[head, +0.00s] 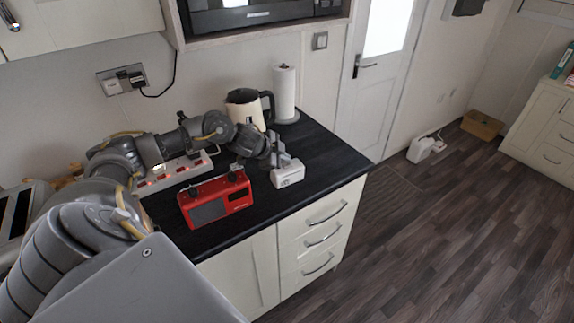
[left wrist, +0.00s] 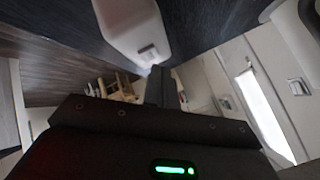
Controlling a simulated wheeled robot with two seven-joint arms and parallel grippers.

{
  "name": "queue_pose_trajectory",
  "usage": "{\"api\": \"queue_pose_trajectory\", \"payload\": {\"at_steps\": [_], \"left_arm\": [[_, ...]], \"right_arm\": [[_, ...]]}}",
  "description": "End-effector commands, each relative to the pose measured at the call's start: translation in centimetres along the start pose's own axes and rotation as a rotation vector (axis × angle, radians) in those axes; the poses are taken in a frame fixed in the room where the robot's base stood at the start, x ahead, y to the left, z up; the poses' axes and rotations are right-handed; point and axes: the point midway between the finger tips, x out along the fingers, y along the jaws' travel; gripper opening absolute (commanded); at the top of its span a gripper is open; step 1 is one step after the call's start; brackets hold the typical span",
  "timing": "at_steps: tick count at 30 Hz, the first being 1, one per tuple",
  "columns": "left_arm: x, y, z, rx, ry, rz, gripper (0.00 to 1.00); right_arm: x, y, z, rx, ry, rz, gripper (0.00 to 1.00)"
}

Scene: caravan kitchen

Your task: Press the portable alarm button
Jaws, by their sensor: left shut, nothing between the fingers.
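A small white box (head: 287,174), which looks like the portable alarm, sits on the dark worktop near its front edge. My left gripper (head: 280,157) is at the back and top of the box, its fingers shut and empty. In the left wrist view, the white box (left wrist: 128,24) has a small grey raised part (left wrist: 147,52). The shut left fingers (left wrist: 160,78) are close by it. I cannot tell whether they touch the box. My right gripper is not in view.
A red radio (head: 216,199) stands left of the box. A power strip (head: 170,174) lies behind the radio. A cream kettle (head: 243,108) and a paper towel roll (head: 284,93) stand at the back. The worktop (head: 330,155) right of the box is clear.

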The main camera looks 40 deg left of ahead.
Motion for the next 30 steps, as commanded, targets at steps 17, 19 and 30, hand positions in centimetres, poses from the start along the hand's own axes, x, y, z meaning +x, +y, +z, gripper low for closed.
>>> {"api": "queue_pose_trajectory", "payload": {"at_steps": [17, 19, 30], "left_arm": [[0.59, 0.44, 0.41, 0.000, 0.000, 0.000, 0.00], [0.61, 0.46, 0.43, 0.000, 0.000, 0.000, 0.00], [0.92, 0.69, 0.64, -0.001, 0.000, 0.000, 0.00]], "right_arm": [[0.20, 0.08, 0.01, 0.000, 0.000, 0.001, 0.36], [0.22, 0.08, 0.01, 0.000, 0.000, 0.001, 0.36], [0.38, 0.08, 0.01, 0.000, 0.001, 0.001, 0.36]]}}
